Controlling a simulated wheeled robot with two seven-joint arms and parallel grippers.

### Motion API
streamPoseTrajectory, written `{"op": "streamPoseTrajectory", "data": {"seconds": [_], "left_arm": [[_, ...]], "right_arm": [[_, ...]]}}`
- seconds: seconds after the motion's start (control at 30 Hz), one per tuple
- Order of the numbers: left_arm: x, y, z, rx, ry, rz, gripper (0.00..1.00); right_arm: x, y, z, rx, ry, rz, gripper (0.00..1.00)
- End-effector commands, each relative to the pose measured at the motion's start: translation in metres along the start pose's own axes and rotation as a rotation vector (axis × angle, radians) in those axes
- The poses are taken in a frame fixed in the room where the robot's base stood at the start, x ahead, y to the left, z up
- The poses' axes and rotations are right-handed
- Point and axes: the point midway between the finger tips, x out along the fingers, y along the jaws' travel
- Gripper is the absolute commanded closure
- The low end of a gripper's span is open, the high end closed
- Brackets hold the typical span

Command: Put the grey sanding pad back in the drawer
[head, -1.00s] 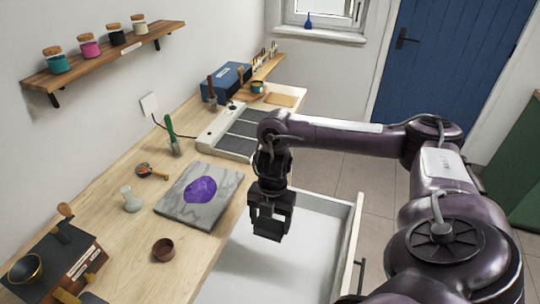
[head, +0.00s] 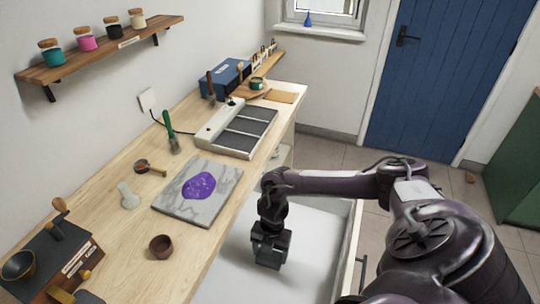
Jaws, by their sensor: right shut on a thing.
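My right gripper (head: 268,258) points down into the open white drawer (head: 322,232) and is low, close above the drawer floor. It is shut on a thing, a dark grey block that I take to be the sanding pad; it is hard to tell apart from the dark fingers. I cannot tell whether the block touches the drawer floor. The visible part of the drawer floor is bare. My left gripper is not in view.
The worktop beside the drawer holds a marble slab (head: 225,190) with a purple patch, a small brown bowl (head: 160,246), a green-handled brush (head: 170,130) and a grey-panelled device (head: 243,130). The drawer's front wall (head: 352,240) stands at the right.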

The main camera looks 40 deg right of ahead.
Motion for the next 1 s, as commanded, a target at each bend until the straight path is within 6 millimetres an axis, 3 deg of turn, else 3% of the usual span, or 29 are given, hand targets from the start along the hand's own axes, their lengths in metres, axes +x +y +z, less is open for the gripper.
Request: {"op": "streamPoseTrajectory", "data": {"seconds": [0.1, 0.47, 0.5, 0.67, 1.0], "left_arm": [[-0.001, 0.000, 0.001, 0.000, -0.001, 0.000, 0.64], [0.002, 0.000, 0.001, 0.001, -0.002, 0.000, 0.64], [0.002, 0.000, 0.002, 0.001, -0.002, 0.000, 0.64], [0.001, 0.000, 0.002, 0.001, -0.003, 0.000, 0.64], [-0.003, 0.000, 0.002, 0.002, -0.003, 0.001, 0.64]], "right_arm": [[0.011, 0.000, 0.001, 0.000, 0.000, 0.000, 0.49], [0.016, 0.000, 0.002, 0.000, -0.001, 0.000, 0.49], [0.016, 0.000, 0.002, 0.000, -0.001, 0.000, 0.27], [0.015, 0.000, 0.002, 0.000, -0.001, 0.001, 0.06], [0.010, 0.000, 0.002, 0.000, -0.001, 0.001, 0.06]]}}
